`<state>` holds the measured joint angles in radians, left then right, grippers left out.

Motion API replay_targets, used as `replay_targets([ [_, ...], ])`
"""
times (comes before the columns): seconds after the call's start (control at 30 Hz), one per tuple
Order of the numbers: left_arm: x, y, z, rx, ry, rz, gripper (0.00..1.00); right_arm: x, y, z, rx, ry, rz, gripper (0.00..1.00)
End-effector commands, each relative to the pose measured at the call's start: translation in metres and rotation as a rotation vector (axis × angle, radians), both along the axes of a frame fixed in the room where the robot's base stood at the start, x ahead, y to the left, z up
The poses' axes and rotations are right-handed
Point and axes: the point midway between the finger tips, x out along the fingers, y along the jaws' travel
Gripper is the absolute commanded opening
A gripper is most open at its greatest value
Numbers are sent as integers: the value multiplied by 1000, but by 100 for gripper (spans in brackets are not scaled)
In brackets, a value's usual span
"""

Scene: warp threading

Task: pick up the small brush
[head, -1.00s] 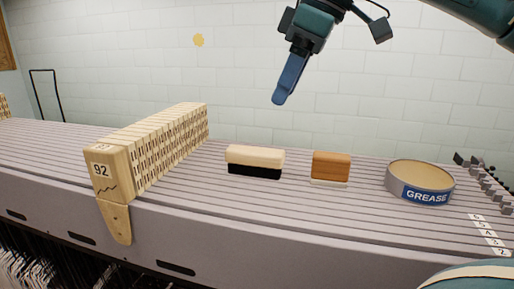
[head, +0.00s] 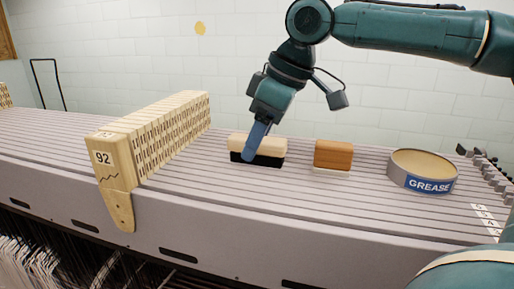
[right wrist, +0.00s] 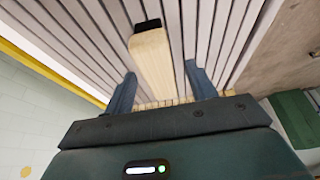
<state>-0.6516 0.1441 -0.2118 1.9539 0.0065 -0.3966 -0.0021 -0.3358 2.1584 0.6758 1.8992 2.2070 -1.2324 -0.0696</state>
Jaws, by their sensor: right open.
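A brush with a cream wooden back and black bristles (head: 268,146) stands on the grooved grey top, left of centre in the head view. A narrower brown block with a pale underside (head: 333,155) stands to its right; which one is the small brush I cannot tell by label. My right gripper (head: 248,156) is lowered in front of the cream brush, covering part of its left half. In the right wrist view the gripper (right wrist: 160,69) is open, and the cream brush (right wrist: 153,58) lies between its two fingers, with gaps on both sides. My left gripper is not in view.
A long slotted wooden block marked 92 (head: 115,165) stands to the left. A round grease tin (head: 424,184) stands to the right, with small dark parts (head: 488,170) beyond it. The grooved top (head: 220,205) is clear in front of the brush.

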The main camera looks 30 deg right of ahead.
Motion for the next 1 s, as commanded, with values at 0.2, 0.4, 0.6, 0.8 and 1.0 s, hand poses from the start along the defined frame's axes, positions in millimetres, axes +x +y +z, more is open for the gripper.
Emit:
replay_targets([
  [0.2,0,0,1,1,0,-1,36,3,2,-9,-1,-1,0,56],
  [0.4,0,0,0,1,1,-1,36,2,2,-8,-1,-1,0,56],
  [0.6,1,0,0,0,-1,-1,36,3,2,-10,-1,-1,0,56],
  [0.8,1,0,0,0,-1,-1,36,2,2,-12,0,0,0,56],
  [1.0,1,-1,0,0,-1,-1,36,2,2,-13,1,-1,0,56],
])
